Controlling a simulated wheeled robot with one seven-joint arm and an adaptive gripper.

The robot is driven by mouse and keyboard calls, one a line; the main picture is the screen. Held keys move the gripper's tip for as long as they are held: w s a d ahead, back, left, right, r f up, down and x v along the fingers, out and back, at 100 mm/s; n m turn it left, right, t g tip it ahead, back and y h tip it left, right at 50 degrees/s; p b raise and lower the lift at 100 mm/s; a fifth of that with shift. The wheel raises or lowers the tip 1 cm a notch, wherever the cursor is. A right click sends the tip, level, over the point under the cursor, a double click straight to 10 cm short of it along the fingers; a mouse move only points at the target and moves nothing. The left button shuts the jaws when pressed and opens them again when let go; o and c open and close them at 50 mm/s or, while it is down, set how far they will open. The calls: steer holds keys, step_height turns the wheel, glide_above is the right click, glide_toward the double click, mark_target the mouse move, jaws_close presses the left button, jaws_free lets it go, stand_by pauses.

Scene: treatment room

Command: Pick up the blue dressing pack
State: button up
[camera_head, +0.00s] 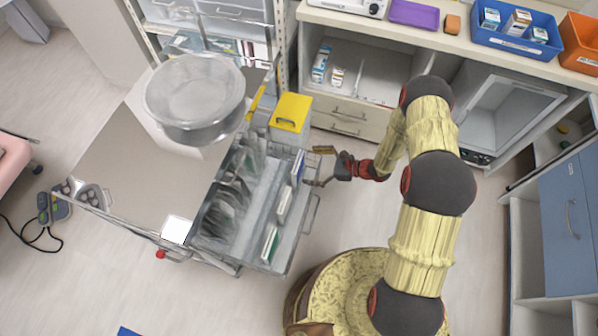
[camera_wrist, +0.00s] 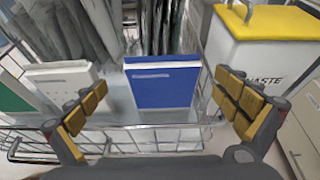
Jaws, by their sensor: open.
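The blue dressing pack (camera_wrist: 162,88) stands upright in the wire basket (camera_wrist: 150,140) of the cart, centred in the wrist view. In the head view the pack (camera_head: 298,166) is a thin upright shape near the basket's right side. My gripper (camera_head: 318,167) is open at the basket's right edge. In the wrist view its yellow-padded fingers stand left and right of the pack, with gaps on both sides. The fingers are apart from the pack and hold nothing.
A white pack (camera_wrist: 62,82) and a green pack (camera_wrist: 12,98) stand left of the blue pack. Grey pouches (camera_head: 228,190) fill the basket behind. A yellow-lidded waste bin (camera_head: 291,112) stands close by. The basket's wire rim runs between my gripper and the pack.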

mark_target(301, 165)
steer(key=b+x, duration=0.1)
steer(key=x, duration=0.2)
steer(key=b+x, duration=0.1)
steer(key=x, duration=0.2)
steer(key=shift+w+d+f, duration=0.15)
steer(key=shift+d+f, duration=0.05)
steer(key=shift+f, duration=0.2)
steer(key=shift+c, duration=1.2)
steer(key=c, duration=0.8)
